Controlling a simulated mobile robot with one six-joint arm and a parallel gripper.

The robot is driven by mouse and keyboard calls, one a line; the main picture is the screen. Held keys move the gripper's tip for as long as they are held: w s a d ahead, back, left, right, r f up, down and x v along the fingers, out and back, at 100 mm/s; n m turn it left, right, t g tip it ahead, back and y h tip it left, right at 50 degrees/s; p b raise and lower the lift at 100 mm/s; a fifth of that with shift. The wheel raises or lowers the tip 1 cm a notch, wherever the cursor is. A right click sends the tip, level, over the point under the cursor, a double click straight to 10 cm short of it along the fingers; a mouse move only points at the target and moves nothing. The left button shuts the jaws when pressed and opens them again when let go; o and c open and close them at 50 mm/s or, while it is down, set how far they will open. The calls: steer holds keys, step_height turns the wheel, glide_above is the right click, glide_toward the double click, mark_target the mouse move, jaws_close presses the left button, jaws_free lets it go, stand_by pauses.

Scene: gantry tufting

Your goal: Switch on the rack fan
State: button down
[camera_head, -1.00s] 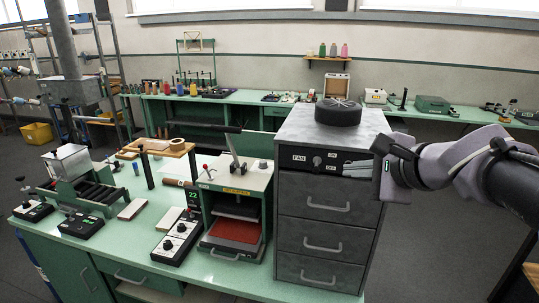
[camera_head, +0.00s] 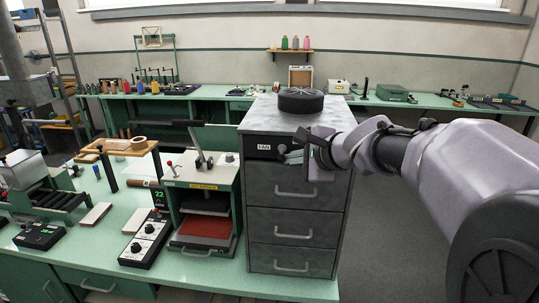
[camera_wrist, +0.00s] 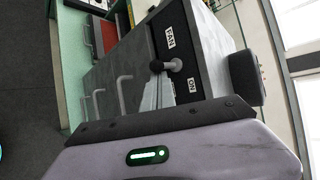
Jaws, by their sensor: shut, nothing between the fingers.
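The rack (camera_head: 295,215) is a grey cabinet with a FAN label (camera_head: 263,147) on its dark top panel. A round black fan unit (camera_head: 300,100) sits on top. In the wrist view the fan switch (camera_wrist: 174,65) shows beside the FAN label, with an ON label (camera_wrist: 192,86) on one side. Its dark-tipped lever appears to point away from ON, toward the drawers. My gripper (camera_head: 289,158) is shut and empty, in front of the panel just below and right of the switch. I cannot tell whether it touches.
Left of the rack stands a green press (camera_head: 205,190) with an upright lever. A control box (camera_head: 147,238) with knobs lies on the green bench (camera_head: 215,268). Drawer handles (camera_head: 294,193) stick out below the panel. Open floor lies right of the rack.

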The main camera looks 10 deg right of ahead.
steer(key=shift+r+p, duration=0.15)
steer(key=shift+p, duration=0.2)
steer(key=shift+r+g+p, duration=0.1)
steer(key=shift+g+p, duration=0.2)
steer(key=shift+p, duration=0.75)
